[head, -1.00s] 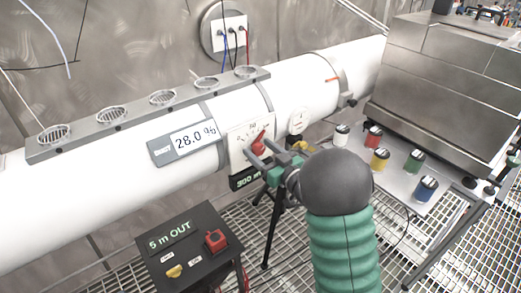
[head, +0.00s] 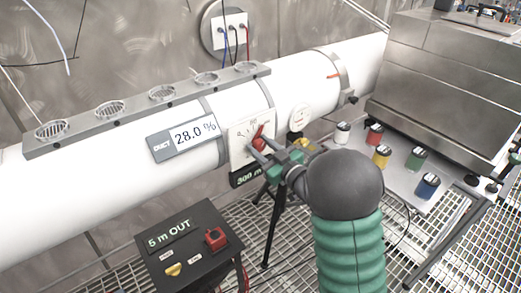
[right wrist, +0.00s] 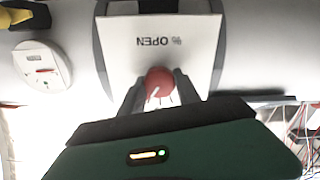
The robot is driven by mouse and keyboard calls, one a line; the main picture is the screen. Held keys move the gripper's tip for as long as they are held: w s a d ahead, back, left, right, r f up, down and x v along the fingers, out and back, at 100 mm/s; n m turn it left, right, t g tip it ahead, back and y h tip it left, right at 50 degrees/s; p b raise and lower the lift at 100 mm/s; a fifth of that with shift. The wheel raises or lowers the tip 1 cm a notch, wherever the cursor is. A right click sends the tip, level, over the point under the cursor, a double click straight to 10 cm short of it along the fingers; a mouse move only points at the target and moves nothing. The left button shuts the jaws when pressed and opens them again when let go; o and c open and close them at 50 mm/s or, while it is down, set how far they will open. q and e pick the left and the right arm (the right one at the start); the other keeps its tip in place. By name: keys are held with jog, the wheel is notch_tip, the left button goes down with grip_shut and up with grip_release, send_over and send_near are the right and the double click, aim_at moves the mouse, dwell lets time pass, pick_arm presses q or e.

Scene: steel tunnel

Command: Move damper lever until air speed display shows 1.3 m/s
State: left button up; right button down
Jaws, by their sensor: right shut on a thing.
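The red damper lever (head: 259,143) sits on a white scale plate (head: 243,133) on the white duct. My right gripper (head: 262,150) is shut on the lever's hub. The right wrist view shows both fingers on either side of the round red knob (right wrist: 160,82), under the upside-down words "% OPEN" on the plate (right wrist: 160,50). A grey duct display (head: 187,138) left of the plate reads 28.0 %. A dark display (head: 246,176) below the plate is partly hidden by my gripper; it starts with "300 m". My left gripper is not in view.
A round gauge (head: 300,117) is on the duct right of the plate. A black box (head: 190,246) reading "5 m OUT" has red and yellow knobs. Several coloured jars stand on a shelf (head: 398,184) at right. A tripod stands below the duct.

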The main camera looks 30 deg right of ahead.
jog(key=shift+n, duration=0.5)
jog(key=c, duration=0.9)
grip_release()
jog(key=s+b, duration=0.3)
jog(key=s, duration=0.2)
jog(key=s+d+b, duration=0.1)
jog(key=s+b, duration=0.2)
jog(key=s, duration=0.3)
jog(key=s+b, duration=0.3)
jog(key=s, duration=0.2)
jog(key=shift+s+d+f, duration=0.1)
jog(key=shift+s+d, duration=0.1)
jog(key=shift+s, duration=0.2)
